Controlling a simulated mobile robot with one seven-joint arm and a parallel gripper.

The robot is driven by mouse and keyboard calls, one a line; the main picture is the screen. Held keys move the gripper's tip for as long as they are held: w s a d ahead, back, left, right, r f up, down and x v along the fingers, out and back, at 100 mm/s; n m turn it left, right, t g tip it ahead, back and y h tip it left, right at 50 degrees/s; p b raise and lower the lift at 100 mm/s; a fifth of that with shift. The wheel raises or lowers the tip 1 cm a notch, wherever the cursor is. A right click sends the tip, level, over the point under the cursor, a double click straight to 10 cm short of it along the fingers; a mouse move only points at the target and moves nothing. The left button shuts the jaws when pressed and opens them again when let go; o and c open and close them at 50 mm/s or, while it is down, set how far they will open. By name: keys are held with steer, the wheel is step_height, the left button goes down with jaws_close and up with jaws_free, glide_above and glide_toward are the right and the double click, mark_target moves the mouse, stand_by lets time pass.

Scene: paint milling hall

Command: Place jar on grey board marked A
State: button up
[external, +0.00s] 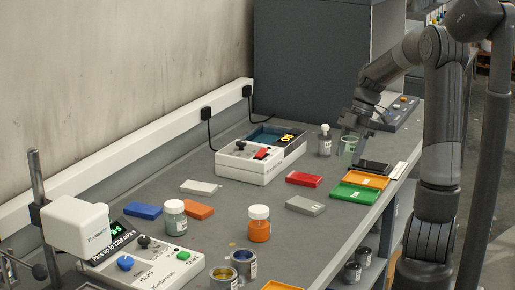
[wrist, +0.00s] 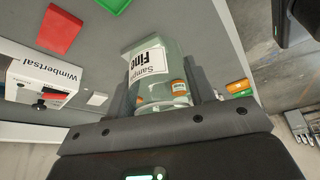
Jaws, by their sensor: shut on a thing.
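My gripper (external: 355,133) is at the right end of the bench, shut on a clear, pale green jar (external: 347,146). A grey board (external: 305,205) lies mid-bench, in front of the red board (external: 304,179). A paler grey board (external: 200,187) lies further left. No letter A is legible on either.
A small bottle (external: 325,142) and a white instrument (external: 240,165) stand behind. An orange jar (external: 259,226) and paint tins (external: 243,264) stand nearer the camera.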

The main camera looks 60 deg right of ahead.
steer(key=shift+a+n, duration=0.3)
steer(key=shift+a, duration=0.1)
steer(key=shift+w+a+f, duration=0.15)
steer(key=shift+a, duration=0.15)
steer(key=w+a+f, duration=0.2)
steer(key=w, duration=0.1)
steer(key=w+a+f, duration=0.2)
steer(key=w, duration=0.1)
steer(key=w+a+f, duration=0.2)
steer(key=w, duration=0.1)
steer(key=shift+a+f, duration=0.1)
steer(key=shift+f, duration=2.2)
steer(key=shift+f, duration=0.1)
steer(key=o, duration=1)
steer(key=shift+c, duration=0.2)
steer(key=v, duration=1.2)
